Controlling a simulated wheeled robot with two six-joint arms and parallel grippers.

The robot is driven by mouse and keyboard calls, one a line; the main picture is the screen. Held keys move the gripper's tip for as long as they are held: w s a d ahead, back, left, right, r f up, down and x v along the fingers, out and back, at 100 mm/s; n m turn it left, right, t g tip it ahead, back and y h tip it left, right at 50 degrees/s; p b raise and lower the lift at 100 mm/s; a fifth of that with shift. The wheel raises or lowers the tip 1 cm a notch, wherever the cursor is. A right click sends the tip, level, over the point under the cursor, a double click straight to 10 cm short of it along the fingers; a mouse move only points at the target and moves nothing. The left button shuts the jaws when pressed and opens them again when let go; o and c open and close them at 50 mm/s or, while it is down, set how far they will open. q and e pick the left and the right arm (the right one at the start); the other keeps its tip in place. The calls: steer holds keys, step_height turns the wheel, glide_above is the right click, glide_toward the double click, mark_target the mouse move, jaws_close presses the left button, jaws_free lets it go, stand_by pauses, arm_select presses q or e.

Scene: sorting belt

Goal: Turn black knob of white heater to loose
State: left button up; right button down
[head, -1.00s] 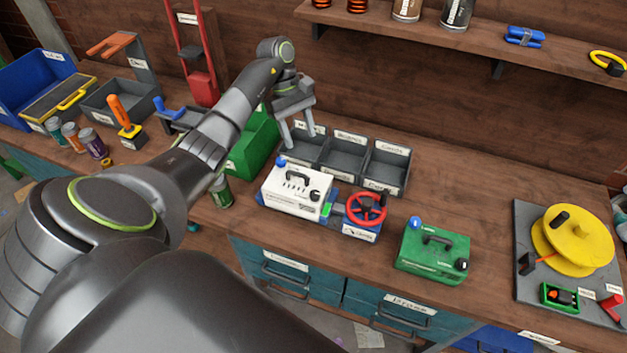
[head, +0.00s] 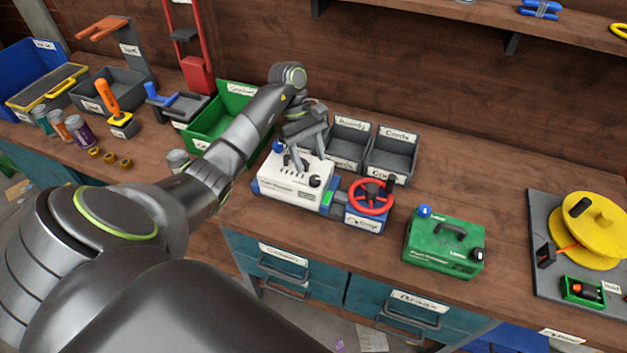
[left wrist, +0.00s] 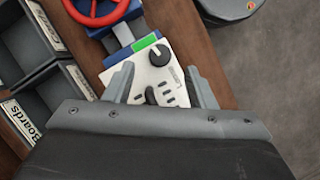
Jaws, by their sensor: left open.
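The white heater (head: 290,188) stands on the workbench, with a blue knob on its top left and slots in its top face. Its black knob (head: 314,181) sits at the right end of the top. In the left wrist view the black knob (left wrist: 161,54) shows beyond the fingertips. My left gripper (head: 310,167) is open above the heater, pointing down. In the left wrist view the open fingers (left wrist: 158,78) lie either side of the heater top (left wrist: 147,78), with the dark handle partly hidden by the gripper's body. My right gripper is not in view.
A red wheel (head: 371,196) on a blue base stands just right of the heater. A green box (head: 443,244) with its own black knob is further right. Grey bins (head: 390,155) and a green bin (head: 222,122) stand behind. Bare bench lies right of the bins.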

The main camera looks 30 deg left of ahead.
mark_target(315, 178)
arm_select(q)
steer(key=shift+b+x, duration=0.35)
steer(key=shift+x, duration=0.75)
steer(key=shift+d+f, duration=0.1)
steer(key=shift+f, duration=0.25)
steer(key=shift+d+f+p, duration=0.25)
steer(key=shift+f+p, duration=0.15)
steer(key=shift+p, duration=0.05)
steer(key=shift+s+d+f, duration=0.15)
steer(key=shift+s+f, duration=0.05)
steer(key=shift+f, duration=0.45)
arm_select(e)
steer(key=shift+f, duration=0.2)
